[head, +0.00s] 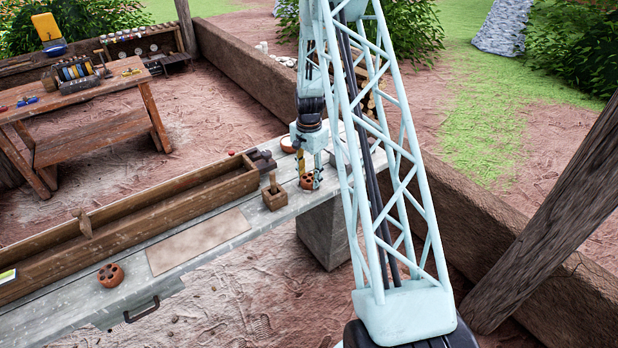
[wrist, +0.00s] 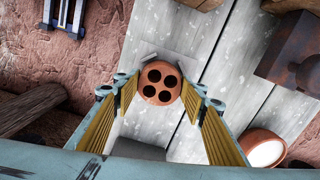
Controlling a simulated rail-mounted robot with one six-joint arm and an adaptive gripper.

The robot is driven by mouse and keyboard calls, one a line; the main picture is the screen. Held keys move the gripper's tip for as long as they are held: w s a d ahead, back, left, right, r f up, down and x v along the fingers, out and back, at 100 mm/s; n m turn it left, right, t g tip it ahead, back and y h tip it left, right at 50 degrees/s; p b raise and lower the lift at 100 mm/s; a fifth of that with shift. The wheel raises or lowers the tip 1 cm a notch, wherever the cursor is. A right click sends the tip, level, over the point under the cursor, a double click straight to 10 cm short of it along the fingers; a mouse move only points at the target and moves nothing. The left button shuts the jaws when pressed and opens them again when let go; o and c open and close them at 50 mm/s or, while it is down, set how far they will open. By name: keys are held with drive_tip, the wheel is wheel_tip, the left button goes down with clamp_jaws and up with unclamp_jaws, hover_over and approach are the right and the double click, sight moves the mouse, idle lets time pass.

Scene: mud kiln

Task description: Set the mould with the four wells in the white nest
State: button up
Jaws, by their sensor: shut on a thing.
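The round terracotta mould (wrist: 161,83) shows four dark wells facing up in the wrist view. My gripper (wrist: 160,86) is shut on it, with the yellow finger pads at its two sides. In the head view the mould (head: 307,182) sits low between the fingers of my gripper (head: 308,180), near the right end of the grey bench. A pale nest (wrist: 172,60) with raised angled edges shows just beyond the mould in the wrist view, partly hidden by it. I cannot tell whether the mould rests in the nest or is held just above it.
Another terracotta mould with several wells (head: 110,276) lies at the bench's left. A small wooden box with a handle (head: 274,198) stands left of my gripper. A bowl with white contents (wrist: 264,148) is close by. A long wooden trough (head: 130,222) lines the bench's back.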

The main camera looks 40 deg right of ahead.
sight(309, 178)
drive_tip(key=shift+f, duration=0.15)
drive_tip(key=o, duration=1)
drive_tip(key=shift+c, duration=0.2)
wheel_tip(309, 178, up, 12)
idle(0.5)
drive_tip(key=shift+r, duration=0.2)
idle(0.3)
